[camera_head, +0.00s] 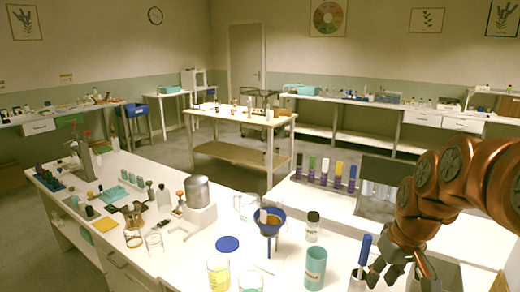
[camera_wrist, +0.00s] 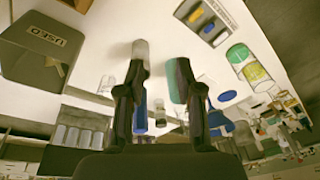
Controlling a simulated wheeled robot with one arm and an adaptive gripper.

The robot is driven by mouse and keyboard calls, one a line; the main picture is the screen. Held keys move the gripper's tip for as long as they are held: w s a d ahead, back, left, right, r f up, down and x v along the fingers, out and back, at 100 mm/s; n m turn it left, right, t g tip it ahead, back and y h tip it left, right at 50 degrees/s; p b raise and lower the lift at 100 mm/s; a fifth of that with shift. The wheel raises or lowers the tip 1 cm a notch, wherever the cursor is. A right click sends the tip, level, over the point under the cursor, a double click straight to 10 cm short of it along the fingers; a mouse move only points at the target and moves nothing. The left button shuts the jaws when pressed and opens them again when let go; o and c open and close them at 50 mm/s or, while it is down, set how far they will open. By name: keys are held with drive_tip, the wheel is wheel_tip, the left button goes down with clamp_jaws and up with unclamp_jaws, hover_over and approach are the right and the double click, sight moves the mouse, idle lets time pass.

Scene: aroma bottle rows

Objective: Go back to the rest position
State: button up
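My gripper (camera_head: 400,272) is at the lower right of the head view, low over the near bench, with its fingers spread. In the wrist view the two dark fingers (camera_wrist: 160,90) stand apart with a gap between them. A blue-capped bottle (camera_head: 365,249) stands upright just left of the fingers in the head view, partly hidden by one finger. In the wrist view a blue and clear bottle (camera_wrist: 140,112) shows beside and partly behind the left finger. It does not look gripped.
A teal cup (camera_head: 315,268), a small black-capped bottle (camera_head: 312,226) and a blue funnel (camera_head: 270,221) stand left of my gripper. A row of colour-capped bottles (camera_head: 325,172) and a dark box (camera_head: 378,206) are behind. A box marked USED (camera_wrist: 45,45) shows in the wrist view.

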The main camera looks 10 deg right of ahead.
drive_tip(key=s+a+f+g+p, duration=0.1)
drive_tip(key=s+a+f+g, duration=0.1)
drive_tip(key=s+a, duration=0.5)
drive_tip(key=s+a+f+g+h+p, duration=0.1)
drive_tip(key=s+a, duration=0.5)
drive_tip(key=s, duration=0.7)
drive_tip(key=shift+a+f+g, duration=0.4)
drive_tip(key=shift+f, duration=0.1)
drive_tip(key=shift+w, duration=0.1)
